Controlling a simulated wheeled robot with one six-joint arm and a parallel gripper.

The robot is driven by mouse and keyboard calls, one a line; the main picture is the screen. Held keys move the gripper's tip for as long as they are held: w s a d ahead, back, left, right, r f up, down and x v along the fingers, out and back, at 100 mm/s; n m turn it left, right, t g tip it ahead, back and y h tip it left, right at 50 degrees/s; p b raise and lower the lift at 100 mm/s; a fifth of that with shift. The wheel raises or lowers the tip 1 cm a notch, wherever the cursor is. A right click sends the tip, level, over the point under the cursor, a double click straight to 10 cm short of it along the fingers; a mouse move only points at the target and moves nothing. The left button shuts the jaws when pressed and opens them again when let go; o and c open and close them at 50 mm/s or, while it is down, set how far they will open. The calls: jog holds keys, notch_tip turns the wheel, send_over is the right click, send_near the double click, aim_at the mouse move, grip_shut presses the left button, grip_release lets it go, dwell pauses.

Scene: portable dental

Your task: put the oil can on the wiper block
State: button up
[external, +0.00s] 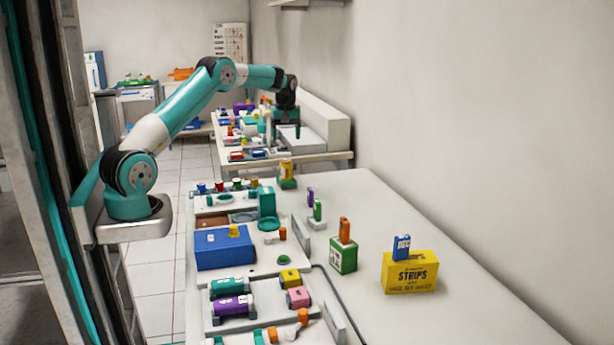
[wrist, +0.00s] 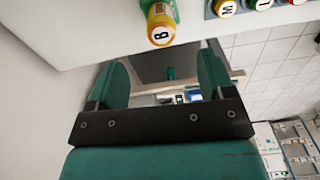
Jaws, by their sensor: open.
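My gripper (external: 283,126) hangs over the far part of the work area in the external view, its teal fingers pointing down. In the wrist view my gripper (wrist: 163,75) is open, with nothing held between the fingers. A yellow-orange can lettered B (wrist: 161,25) lies beyond the fingertips in the wrist view, apart from them, with green behind it. It may match the yellow piece on a green block (external: 287,170) at the far end of the near counter. I cannot tell for sure which thing is the oil can or which is the wiper block.
A yellow strips box (external: 410,275) and a green box with an orange piece (external: 343,258) stand on the near counter. A blue box (external: 222,252) sits at left. A wall runs along the right.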

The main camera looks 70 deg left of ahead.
jog(key=s+d+r+m+y, duration=0.1)
jog(key=s+d+r+m, duration=0.1)
jog(key=s+d+r, duration=0.45)
jog(key=s+d+r+m+y, duration=0.1)
jog(key=s+d+r+m, duration=0.25)
jog(key=d, duration=0.55)
jog(key=s+d+m+y, duration=0.1)
jog(key=s+d, duration=0.3)
jog(key=s, duration=0.6)
jog(key=s+d+f+m+y+p, duration=0.1)
jog(key=s+d+m, duration=0.2)
jog(key=s, duration=0.7)
jog(key=shift+d+f+m, duration=0.3)
jog(key=shift+d+m, duration=0.05)
jog(key=shift+s, duration=0.1)
